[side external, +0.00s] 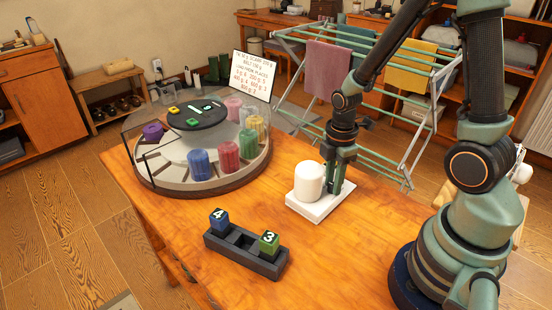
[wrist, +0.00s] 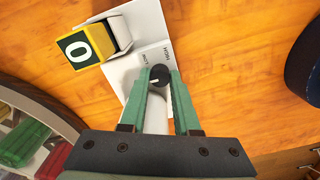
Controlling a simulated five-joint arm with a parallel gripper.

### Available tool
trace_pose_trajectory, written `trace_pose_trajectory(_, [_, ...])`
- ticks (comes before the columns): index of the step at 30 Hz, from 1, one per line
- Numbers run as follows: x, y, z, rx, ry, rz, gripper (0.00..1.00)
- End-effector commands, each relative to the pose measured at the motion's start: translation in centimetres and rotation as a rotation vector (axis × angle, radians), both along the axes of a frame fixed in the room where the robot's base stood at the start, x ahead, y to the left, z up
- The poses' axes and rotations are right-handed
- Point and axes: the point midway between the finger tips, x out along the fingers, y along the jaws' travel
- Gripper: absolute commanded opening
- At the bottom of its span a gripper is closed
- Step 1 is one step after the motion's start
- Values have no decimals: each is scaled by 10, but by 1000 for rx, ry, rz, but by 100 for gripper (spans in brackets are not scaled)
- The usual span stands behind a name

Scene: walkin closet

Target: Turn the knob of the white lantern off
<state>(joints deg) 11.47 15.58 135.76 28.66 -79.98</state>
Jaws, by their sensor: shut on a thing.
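The white lantern (side external: 309,180) stands upright on the wooden table in the side view, a rounded white cylinder on a flat white base. In the wrist view its white base plate (wrist: 131,70) carries small dark lettering beside a round black knob (wrist: 159,72) with a pale mark. My gripper (side external: 337,186) points down just right of the cylinder, over the base. In the wrist view my gripper (wrist: 160,78) has its green fingers shut on the knob, one on each side. The knob is hidden in the side view.
A yellow-edged block marked 0 (wrist: 83,46) shows beside the base plate in the wrist view. A dark rack (side external: 243,252) holds blocks 4 and 3 in front. A round carousel (side external: 190,182) with coloured cylinders stands left. A drying rack (side external: 385,135) stands behind the table.

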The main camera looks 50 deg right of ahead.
Motion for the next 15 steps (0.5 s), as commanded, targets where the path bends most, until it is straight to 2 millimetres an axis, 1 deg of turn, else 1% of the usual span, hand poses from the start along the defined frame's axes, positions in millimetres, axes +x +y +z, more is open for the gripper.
trace_pose_trajectory(7, [1, 0, 0, -1, -2, -1, 0])
trace_pose_trajectory(8, [1, 0, 0, -1, -2, -1, 38])
trace_pose_trajectory(9, [1, 0, 0, -1, -2, -1, 53])
trace_pose_trajectory(10, [1, 0, 0, -1, -2, -1, 61])
trace_pose_trajectory(15, [0, 0, 0, 0, -1, -1, 61])
